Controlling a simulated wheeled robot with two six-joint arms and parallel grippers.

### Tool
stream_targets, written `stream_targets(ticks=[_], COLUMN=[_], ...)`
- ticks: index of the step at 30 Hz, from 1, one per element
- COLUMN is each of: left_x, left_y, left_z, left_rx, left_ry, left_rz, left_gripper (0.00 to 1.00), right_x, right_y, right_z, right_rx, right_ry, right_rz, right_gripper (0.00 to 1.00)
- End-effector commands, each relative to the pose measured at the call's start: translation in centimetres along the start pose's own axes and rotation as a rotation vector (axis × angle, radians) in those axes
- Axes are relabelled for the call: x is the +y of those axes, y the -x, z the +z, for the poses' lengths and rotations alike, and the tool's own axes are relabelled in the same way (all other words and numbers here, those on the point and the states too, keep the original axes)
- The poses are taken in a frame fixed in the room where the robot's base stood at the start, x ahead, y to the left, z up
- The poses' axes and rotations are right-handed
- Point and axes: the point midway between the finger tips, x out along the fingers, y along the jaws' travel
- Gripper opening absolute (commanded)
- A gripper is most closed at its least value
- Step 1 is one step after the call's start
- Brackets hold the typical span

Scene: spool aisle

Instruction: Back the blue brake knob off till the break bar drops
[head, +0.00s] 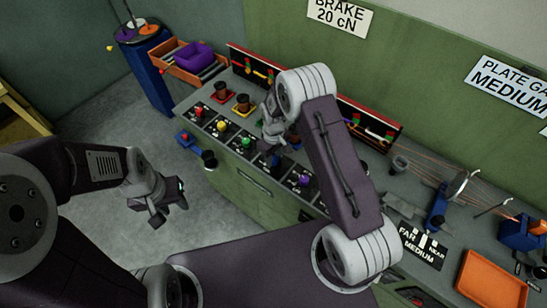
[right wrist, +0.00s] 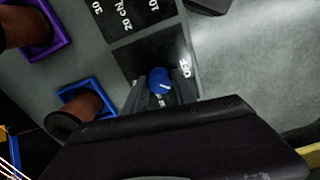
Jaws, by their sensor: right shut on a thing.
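The blue brake knob (right wrist: 161,80) sits on a dark scale plate (right wrist: 150,50) with white numbers, seen in the right wrist view. My right gripper (right wrist: 160,98) is shut on the knob, a finger on each side of it. In the head view my right gripper (head: 272,138) is over the row of knobs at the bench front and hides most of the blue knob. Red-and-black panels with small coloured parts (head: 370,126) stand along the back; my right arm covers the middle, so the blue knob's break bar is hidden. My left gripper (head: 168,208) is open and empty, away from the bench.
Red (head: 198,112), yellow (head: 221,126), green (head: 246,142) and purple (head: 304,180) knobs share the row. Spools (head: 242,102) stand behind. A wall sign (head: 338,14) reads BRAKE 20 cN. An orange tray (head: 492,282) lies at right.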

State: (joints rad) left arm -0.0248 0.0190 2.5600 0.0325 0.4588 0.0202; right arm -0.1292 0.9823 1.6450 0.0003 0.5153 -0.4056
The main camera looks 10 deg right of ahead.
Motion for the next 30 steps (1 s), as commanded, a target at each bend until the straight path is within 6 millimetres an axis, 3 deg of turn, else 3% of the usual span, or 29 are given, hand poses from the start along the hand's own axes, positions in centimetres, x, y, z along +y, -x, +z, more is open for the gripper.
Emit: stream_targets(ticks=[12, 13, 15, 25, 30], left_x=[0.0, 0.0, 0.0, 0.0, 0.0], left_y=[0.1, 0.1, 0.0, -0.1, -0.9], left_z=[0.0, 0.0, 0.0, 0.0, 0.1], left_rx=[0.0, 0.0, 0.0, 0.0, 0.0], left_ry=[0.0, 0.0, 0.0, 0.0, 0.0], left_rz=[0.0, 0.0, 0.0, 0.0, 0.0], left_gripper=[0.36, 0.36, 0.36, 0.36, 0.36], right_x=[0.1, 0.1, 0.1, 0.1, 0.1], right_y=[0.2, 0.2, 0.2, 0.4, 3.7], right_z=[-0.1, -0.1, -0.1, -0.1, -0.2], right_rx=[0.004, 0.004, 0.004, 0.003, 0.008], right_ry=[0.005, 0.005, 0.005, 0.004, 0.004], right_rz=[0.002, 0.002, 0.002, 0.002, 0.004], right_gripper=[0.0, 0.4, 0.54, 0.54, 0.54])
